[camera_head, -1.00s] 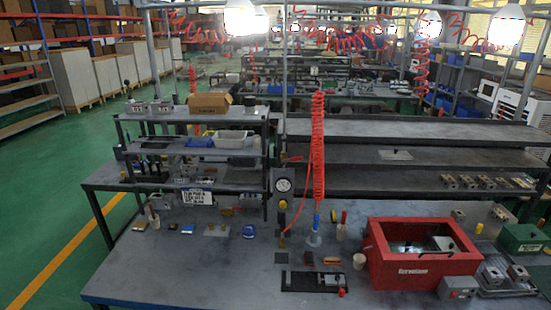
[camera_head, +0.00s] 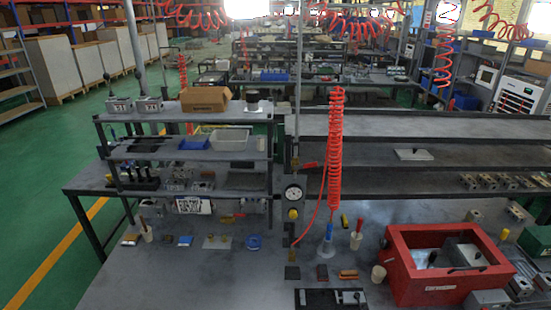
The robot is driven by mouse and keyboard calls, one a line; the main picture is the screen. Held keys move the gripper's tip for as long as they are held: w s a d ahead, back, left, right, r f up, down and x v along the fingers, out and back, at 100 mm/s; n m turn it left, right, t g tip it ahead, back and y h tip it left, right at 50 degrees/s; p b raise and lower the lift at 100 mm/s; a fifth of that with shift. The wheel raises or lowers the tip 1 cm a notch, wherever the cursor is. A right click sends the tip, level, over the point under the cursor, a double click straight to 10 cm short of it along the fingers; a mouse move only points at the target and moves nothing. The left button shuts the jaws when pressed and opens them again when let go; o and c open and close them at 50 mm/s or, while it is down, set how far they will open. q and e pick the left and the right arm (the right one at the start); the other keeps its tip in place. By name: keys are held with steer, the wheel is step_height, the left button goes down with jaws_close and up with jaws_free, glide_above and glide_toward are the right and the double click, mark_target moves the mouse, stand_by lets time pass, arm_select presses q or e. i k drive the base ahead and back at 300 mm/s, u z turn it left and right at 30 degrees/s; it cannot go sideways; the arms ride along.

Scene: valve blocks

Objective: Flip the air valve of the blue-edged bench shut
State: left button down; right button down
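The grey workbench (camera_head: 150,285) fills the lower part of the head view. Its front edge is out of the frame, so no blue edge shows now. A thin post rises from the bench behind its middle, carrying a round white-faced pressure gauge (camera_head: 293,192). A small red lever (camera_head: 308,165) sticks out to the right above the gauge. A yellow knob (camera_head: 293,213) sits below it. A coiled red air hose (camera_head: 335,150) hangs just right of the gauge, ending in a blue fitting near the bench top. The valve's exact handle position is too small to tell. Neither gripper is in view.
A red open box (camera_head: 440,285) stands at the right of the bench. A tiered shelf rack (camera_head: 185,155) with a cardboard box (camera_head: 206,99) stands at the left. Small tools and blocks lie along the bench. Green floor (camera_head: 40,200) is open at the left.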

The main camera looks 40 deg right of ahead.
mark_target(306, 165)
steer(key=z, duration=0.25)
steer(key=i, duration=0.65)
steer(key=z, duration=0.6)
